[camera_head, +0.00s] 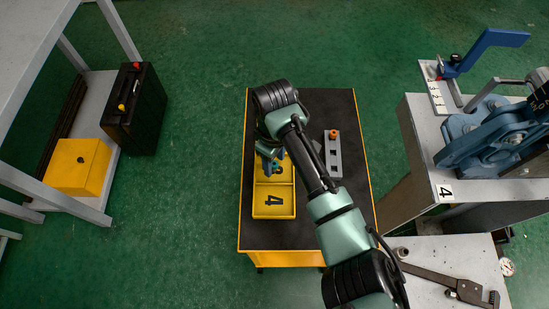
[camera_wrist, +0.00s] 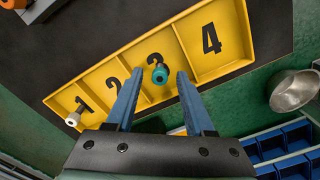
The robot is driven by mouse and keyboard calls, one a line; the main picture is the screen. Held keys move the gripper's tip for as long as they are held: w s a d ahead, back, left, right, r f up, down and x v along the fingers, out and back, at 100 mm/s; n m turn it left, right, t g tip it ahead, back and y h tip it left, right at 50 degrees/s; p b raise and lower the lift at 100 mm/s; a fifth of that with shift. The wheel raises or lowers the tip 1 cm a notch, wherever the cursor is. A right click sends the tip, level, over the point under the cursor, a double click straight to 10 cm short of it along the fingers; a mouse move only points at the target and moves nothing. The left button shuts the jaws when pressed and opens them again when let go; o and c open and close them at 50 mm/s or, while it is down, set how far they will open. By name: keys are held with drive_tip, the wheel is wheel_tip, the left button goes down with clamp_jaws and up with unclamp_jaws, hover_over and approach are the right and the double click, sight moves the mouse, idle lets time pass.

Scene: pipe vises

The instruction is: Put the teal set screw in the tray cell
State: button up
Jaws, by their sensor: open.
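The teal set screw (camera_wrist: 159,74) shows in the wrist view over cell 3 of the yellow tray (camera_wrist: 215,72), partly covering the number 3. It stands between my fingertips, with a gap to each; I cannot tell whether it touches the cell floor. My gripper (camera_wrist: 160,79) is open above the tray, its blue fingers on either side of the screw. In the head view my gripper (camera_head: 269,156) is over the tray (camera_head: 274,209), and my arm hides part of it. A small teal patch shows at the gripper there.
A cream-tipped piece (camera_wrist: 73,119) is at cell 1. Cell 4 looks empty. A grey slotted block (camera_head: 333,160) with an orange piece (camera_head: 333,134) lies right of the tray on the dark tabletop (camera_head: 315,104). A blue vise (camera_head: 485,135) stands on a bench at right.

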wheel_tip(320, 180, up, 12)
drive_tip(key=p, duration=0.1)
drive_tip(key=shift+r, duration=0.15)
drive_tip(key=w+a+r+t+y, duration=0.2)
drive_tip(key=w+a+r+t, duration=0.2)
drive_tip(key=w+a+r, duration=0.15)
drive_tip(key=w+a+r+m+t+y, duration=0.1)
drive_tip(key=w+a+r+t, duration=0.15)
drive_tip(key=r, duration=0.45)
drive_tip(key=w+a+r+m+t+y, duration=0.1)
drive_tip(key=w+a+r+t, duration=0.2)
drive_tip(key=r, duration=0.5)
wheel_tip(320, 180, up, 23)
drive_tip(key=m+t, duration=0.4)
drive_tip(key=t, duration=0.7)
hover_over(274, 164)
drive_tip(key=w+a, duration=0.6)
drive_tip(key=a, duration=0.1)
drive_tip(key=s+d+r+m+t+h, duration=0.4)
drive_tip(key=s+d+r+t, duration=0.3)
drive_tip(key=s+r, duration=0.4)
drive_tip(key=shift+s+r+m, duration=0.4)
drive_tip(key=shift+s+m, duration=0.1)
drive_tip(key=shift+s, duration=0.6)
drive_tip(key=shift+d, duration=0.1)
